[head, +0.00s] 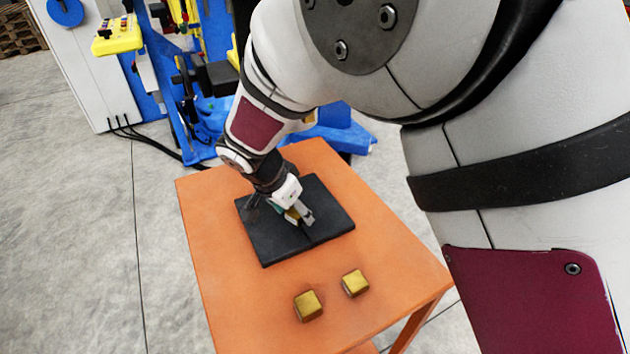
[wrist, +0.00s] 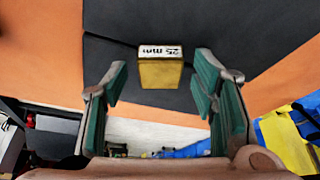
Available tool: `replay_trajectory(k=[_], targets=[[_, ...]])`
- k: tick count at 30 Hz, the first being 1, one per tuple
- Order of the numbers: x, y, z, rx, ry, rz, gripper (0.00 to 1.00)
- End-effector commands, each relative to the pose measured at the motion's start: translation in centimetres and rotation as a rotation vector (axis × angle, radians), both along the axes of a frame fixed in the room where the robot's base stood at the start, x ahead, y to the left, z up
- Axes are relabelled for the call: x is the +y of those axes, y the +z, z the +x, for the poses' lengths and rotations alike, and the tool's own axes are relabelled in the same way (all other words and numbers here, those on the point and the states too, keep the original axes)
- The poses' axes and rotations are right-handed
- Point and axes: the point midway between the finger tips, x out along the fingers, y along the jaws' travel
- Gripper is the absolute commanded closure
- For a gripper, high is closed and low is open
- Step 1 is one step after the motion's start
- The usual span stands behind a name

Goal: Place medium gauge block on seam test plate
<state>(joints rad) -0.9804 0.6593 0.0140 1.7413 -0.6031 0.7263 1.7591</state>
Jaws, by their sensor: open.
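The seam test plate (head: 272,248) is a flat black slab with a dark seam, lying on the orange table; it also shows in the wrist view (wrist: 225,28). A brass gauge block (wrist: 161,74) with a white "25 mm" label stands on the plate at the seam. My gripper (head: 300,217) is low over the plate. In the wrist view its green-padded fingers are open on either side of the block, with visible gaps. In the head view the fingers mostly hide this block. I cannot confirm from size alone that it is the medium one.
Two more brass blocks (head: 308,305) (head: 355,282) sit on the orange table (head: 225,290) in front of the plate. Blue machinery (head: 205,125) and a white cabinet (head: 85,75) stand behind the table. The table's left side is clear.

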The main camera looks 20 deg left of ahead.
Motion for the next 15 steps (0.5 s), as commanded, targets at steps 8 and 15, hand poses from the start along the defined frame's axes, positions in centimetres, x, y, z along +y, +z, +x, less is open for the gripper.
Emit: replay_trajectory(k=[8, 15], targets=[[0.7, 4.5, -1.7, -0.004, 0.001, 0.005, 0.47], [1.1, 8.8, -3.4, -0.001, 0.001, 0.004, 0.47]])
